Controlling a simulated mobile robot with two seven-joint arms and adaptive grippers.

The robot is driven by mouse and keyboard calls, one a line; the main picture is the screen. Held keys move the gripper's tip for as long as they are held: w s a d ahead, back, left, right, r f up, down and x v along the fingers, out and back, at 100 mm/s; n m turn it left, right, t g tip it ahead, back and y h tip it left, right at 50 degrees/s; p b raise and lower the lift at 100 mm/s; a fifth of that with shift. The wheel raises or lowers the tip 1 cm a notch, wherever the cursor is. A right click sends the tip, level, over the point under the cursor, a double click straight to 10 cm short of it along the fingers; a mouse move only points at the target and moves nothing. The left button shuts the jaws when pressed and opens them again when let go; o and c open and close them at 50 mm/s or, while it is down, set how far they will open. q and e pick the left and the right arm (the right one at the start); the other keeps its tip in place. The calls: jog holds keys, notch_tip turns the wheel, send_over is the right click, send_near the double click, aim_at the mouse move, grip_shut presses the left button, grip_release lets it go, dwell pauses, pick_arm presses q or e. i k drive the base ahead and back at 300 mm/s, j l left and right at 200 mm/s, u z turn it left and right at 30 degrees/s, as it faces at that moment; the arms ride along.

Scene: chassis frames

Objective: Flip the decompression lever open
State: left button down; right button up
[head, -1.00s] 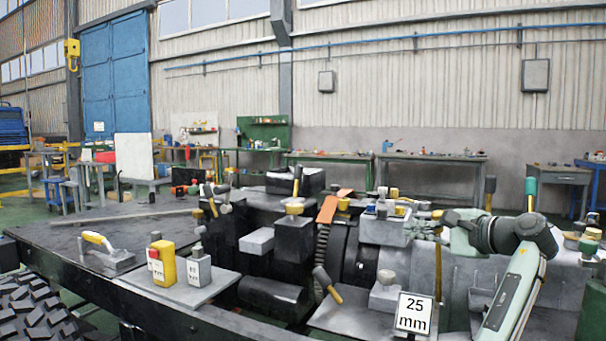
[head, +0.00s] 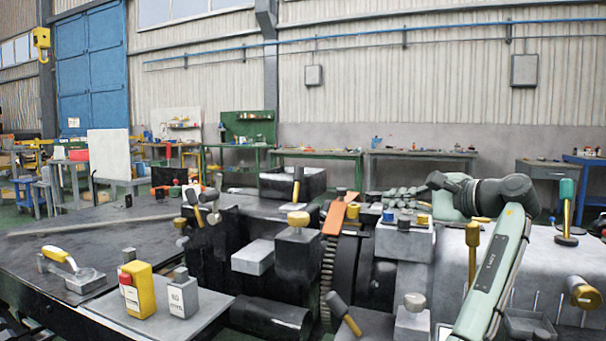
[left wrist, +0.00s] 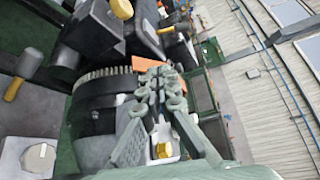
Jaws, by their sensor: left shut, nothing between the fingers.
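Several upright handles and knobs stand on the engine, and I cannot tell for sure which is the decompression lever. A black-gripped handle (head: 297,182) rises behind a tan knob (head: 298,218) on a dark block. An orange plate (head: 336,216) leans over the toothed ring to their right; it also shows in the left wrist view (left wrist: 171,82). My left gripper (head: 388,202) is shut and empty, right of the orange plate and apparently above or behind a grey block. Its closed grey fingers (left wrist: 157,88) fill the middle of the left wrist view. My right gripper is not seen.
The grey block (head: 404,240) carries small blue and yellow parts near my gripper. A black-headed mallet (head: 340,309) leans in front of the ring. A green-topped handle (head: 566,210) stands right.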

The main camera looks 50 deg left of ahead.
aim_at(297, 179)
jog(key=i+j, duration=0.1)
jog(key=j, duration=0.75)
jog(key=i+j, duration=0.15)
jog(key=j, duration=0.3)
